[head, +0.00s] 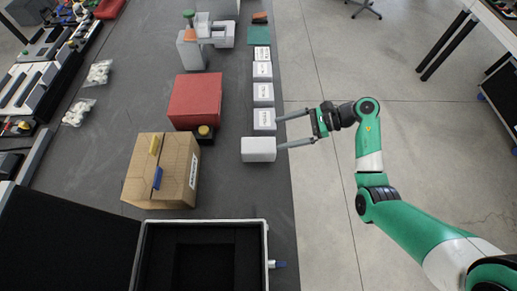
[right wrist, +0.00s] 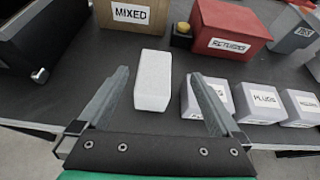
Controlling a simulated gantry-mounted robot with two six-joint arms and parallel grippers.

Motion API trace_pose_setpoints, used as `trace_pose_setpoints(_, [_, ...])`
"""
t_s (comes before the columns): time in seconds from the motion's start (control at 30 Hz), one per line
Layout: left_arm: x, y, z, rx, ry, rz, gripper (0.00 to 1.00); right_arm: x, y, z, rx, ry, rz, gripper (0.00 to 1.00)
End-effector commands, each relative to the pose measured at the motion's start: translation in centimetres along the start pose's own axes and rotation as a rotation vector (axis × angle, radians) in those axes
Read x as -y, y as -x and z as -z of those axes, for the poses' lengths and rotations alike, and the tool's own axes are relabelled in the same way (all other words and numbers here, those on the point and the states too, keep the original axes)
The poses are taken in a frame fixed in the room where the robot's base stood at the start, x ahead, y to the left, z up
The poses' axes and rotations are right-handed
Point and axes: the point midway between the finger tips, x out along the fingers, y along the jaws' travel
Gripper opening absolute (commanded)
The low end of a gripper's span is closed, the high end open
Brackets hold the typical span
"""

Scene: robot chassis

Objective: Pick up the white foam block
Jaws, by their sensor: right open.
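The white foam block (head: 258,149) lies on the dark grey table near its right edge in the head view. In the right wrist view the block (right wrist: 153,80) stands out just ahead, roughly between the two fingertips. My right gripper (head: 277,132) is open and empty, reaching in from the right. In the head view one fingertip appears at the block's right end and the other beside a labelled grey box. I cannot tell whether any finger touches the block. My left gripper is not in view.
Several labelled grey boxes (head: 264,119) line up behind the block, close to the right finger (right wrist: 212,105). A red box (head: 196,101), a cardboard box (head: 148,187) marked MIXED, and an open black case (head: 205,226) stand to the left and front. Bare table lies left of the block.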

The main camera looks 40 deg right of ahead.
Motion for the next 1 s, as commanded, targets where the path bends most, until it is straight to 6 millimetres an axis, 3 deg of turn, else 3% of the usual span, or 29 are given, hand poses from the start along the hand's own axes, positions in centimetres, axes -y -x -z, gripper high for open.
trace_pose_setpoints(0.03, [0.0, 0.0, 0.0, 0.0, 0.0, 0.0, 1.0, -0.3, 0.7, 1.8, -0.027, -0.033, -0.002, 1.0])
trace_pose_setpoints(0.1, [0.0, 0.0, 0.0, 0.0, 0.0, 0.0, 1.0, -0.5, 1.1, 3.0, -0.049, -0.053, -0.006, 1.0])
trace_pose_setpoints(0.27, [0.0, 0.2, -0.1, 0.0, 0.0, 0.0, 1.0, -0.7, 0.6, 3.3, -0.054, -0.056, -0.009, 1.0])
trace_pose_setpoints(0.5, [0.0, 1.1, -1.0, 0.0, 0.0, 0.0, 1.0, -0.8, -3.9, 3.6, -0.052, -0.055, -0.011, 1.0])
trace_pose_setpoints(0.8, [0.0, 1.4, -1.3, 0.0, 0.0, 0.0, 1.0, -0.7, -5.7, 3.5, -0.052, -0.054, -0.007, 1.0])
trace_pose_setpoints(1.0, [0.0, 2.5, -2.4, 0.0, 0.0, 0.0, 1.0, -0.9, -9.1, 3.8, -0.051, -0.054, -0.011, 1.0])
